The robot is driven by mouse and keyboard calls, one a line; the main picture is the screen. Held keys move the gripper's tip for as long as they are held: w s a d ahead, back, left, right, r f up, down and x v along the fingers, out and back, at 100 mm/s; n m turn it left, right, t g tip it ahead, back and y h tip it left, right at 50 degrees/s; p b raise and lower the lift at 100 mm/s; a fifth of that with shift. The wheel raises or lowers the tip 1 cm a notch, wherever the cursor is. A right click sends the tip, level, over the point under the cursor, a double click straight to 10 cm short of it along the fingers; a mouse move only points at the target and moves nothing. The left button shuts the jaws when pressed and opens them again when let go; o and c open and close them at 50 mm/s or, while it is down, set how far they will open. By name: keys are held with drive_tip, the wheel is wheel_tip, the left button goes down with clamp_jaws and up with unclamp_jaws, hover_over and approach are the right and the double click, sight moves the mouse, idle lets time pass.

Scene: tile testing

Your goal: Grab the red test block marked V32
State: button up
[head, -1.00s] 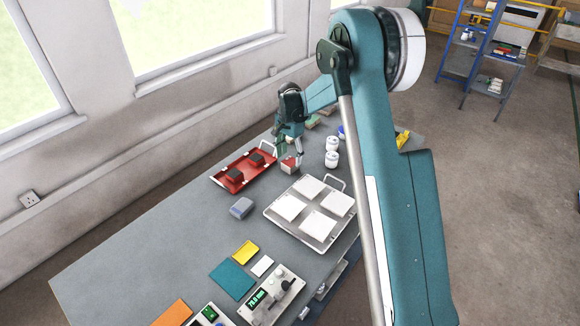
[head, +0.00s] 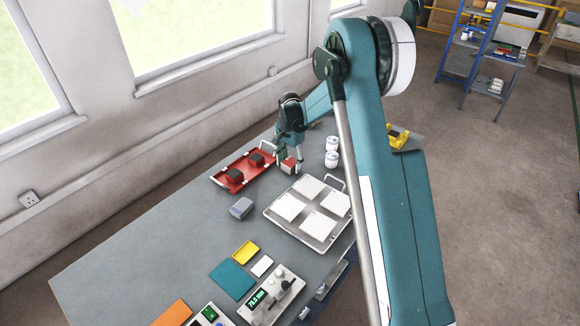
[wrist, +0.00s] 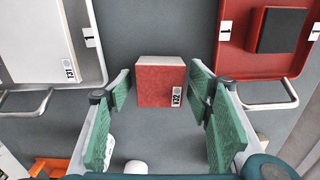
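The red test block (wrist: 160,84) marked V32 is in the middle of the wrist view, with its pale side toward the top and its label at the right edge. In the head view the block (head: 289,167) stands on the bench between the red tray and the white tray, partly covered by my gripper. My gripper (wrist: 161,90) is open, with a green-padded finger on each side of the block. A narrow gap shows between each pad and the block. How far down the fingers reach beside it is hard to tell.
The red tray (head: 225,185) with dark blocks lies to the left of the block. The white tray (head: 276,222) with several pale tiles lies to the right. White jars (head: 332,160) stand close behind on the right.

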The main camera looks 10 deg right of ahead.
sight(290, 162)
drive_tip(key=c, duration=0.9)
drive_tip(key=shift+r, duration=0.1)
drive_tip(key=shift+c, duration=0.2)
drive_tip(key=shift+r, duration=4.9)
